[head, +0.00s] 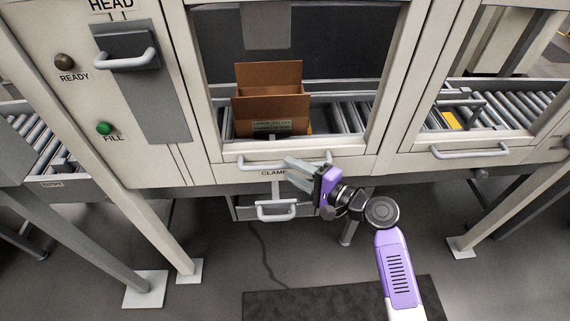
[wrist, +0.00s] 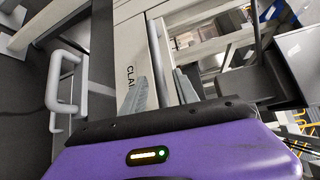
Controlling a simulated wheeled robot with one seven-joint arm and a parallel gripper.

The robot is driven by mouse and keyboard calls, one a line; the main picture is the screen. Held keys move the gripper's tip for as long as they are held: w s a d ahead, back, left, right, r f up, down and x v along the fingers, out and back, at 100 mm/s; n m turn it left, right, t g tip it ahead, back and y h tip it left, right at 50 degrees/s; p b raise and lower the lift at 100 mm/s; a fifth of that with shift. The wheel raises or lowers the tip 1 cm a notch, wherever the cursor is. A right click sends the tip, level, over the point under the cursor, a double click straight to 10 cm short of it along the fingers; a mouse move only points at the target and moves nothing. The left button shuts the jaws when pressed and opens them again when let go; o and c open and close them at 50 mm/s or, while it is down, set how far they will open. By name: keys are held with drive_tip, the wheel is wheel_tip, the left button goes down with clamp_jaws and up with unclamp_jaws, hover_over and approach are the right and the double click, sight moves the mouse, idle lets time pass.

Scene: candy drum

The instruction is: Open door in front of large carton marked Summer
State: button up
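A brown open-topped carton (head: 270,100) stands on the roller conveyor behind the middle door. Its label (head: 271,126) is too small to read for sure. The middle door (head: 235,156) appears shut, with a pale frame around a window and a horizontal bar handle (head: 255,165) on its lower rail, above lettering starting "CLAM". My gripper (head: 289,168) is at the right part of this handle, fingers pointing left. In the wrist view its two grey fingers (wrist: 160,88) are apart, with a pale bar between them. Whether they touch the handle is unclear.
Below the door is a drawer with its own handle (head: 276,211). Another door handle (head: 470,153) is at the right. A left panel holds a lever handle (head: 125,62), a READY lamp (head: 64,61) and a green FILL button (head: 104,128). Slanted legs stand left and right.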

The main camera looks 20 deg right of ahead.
drive_tip(key=shift+x, duration=1.5)
drive_tip(key=shift+c, duration=0.5)
clamp_jaws()
